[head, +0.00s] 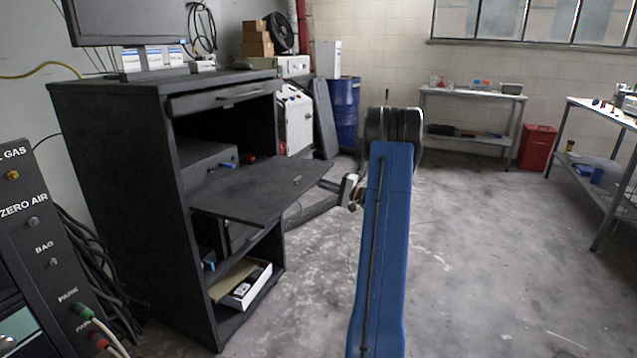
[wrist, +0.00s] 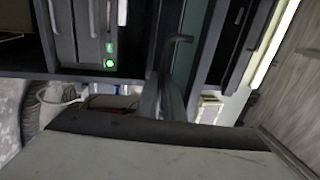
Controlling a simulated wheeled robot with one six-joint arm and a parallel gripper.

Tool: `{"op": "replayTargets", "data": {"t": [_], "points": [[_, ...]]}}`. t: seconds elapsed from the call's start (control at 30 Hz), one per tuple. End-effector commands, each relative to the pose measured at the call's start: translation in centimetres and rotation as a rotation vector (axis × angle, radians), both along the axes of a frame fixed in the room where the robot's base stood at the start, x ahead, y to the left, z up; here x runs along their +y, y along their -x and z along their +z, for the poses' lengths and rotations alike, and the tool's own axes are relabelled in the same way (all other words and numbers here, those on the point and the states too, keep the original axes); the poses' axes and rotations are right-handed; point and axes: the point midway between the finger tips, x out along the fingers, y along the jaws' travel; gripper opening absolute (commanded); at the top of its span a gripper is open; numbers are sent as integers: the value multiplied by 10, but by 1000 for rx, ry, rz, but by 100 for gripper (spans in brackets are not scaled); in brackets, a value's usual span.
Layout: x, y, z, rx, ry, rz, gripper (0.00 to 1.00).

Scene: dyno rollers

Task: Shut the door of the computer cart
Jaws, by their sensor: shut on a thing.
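The computer cart (head: 120,130) is a tall dark cabinet at the left of the head view. Its door (head: 250,192) is a dark flat panel that sticks out from the cart's front, lying nearly level, so the middle opening is uncovered. My gripper (head: 328,185) is at the door's outer right edge, near a small handle (head: 297,180). It is shut on the door's edge or handle; which of these I cannot tell. In the wrist view the fingers (wrist: 165,97) are dark and partly hard to make out.
A drawer (head: 225,97) sits above the opening, and an open shelf below holds a white box (head: 241,284). A monitor (head: 125,20) stands on top. A dark control panel (head: 35,250) is at the near left. The floor to the right is clear.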

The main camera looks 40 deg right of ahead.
Motion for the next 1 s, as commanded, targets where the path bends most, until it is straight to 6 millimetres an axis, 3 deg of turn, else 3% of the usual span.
{"op": "replayTargets", "data": {"t": [0.37, 0.63, 0.77, 1.0], "points": [[0, 1, -1, 5, 0, -1, 0], [-1, 2, 10, 35, 15, -1, 0], [-1, 2, 21, 68, 31, -1, 0], [0, 0, 61, 198, 91, -3, 0]]}}
